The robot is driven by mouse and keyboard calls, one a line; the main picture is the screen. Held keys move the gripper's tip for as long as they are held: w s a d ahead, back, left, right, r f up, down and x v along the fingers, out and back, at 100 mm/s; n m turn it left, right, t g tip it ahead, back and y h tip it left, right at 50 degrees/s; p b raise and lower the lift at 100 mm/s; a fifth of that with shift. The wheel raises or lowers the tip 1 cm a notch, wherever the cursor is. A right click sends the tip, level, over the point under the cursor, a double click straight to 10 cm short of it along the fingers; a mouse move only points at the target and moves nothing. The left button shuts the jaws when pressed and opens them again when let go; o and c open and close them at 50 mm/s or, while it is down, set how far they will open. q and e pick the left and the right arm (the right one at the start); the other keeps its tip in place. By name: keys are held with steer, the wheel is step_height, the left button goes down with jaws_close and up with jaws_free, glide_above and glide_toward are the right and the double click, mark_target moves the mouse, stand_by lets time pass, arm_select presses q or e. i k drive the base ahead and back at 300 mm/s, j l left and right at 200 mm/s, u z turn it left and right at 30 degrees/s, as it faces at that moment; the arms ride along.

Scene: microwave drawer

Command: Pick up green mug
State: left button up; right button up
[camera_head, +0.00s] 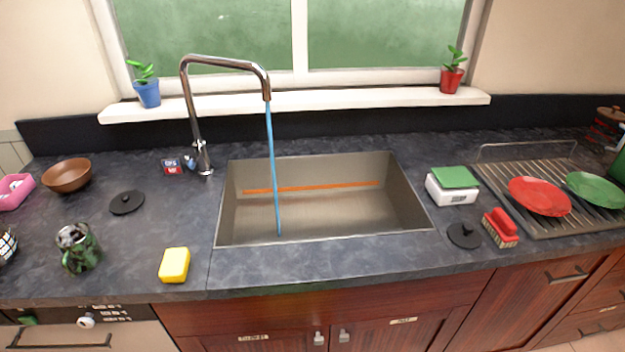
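A green mug (80,249) with a dark, mottled pattern stands upright on the dark countertop (190,225) at the lower left. Something pale shows inside its mouth, but I cannot tell what it is. Neither of my grippers shows in the head view.
A yellow sponge (174,265) lies right of the mug, and a black lid (127,202) behind it. A brown bowl (67,175) and pink box (14,191) are at far left. The sink (330,215) with running faucet (196,120) is central; a dish rack (545,225) is right.

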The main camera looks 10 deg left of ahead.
mark_target(79, 245)
steer(key=k+j, duration=0.2)
steer(key=j, duration=0.15)
steer(key=k+j+u, duration=0.15)
steer(key=u, duration=0.35)
steer(key=k+j+u, duration=0.1)
steer(key=j+u, duration=0.4)
steer(key=l, duration=0.1)
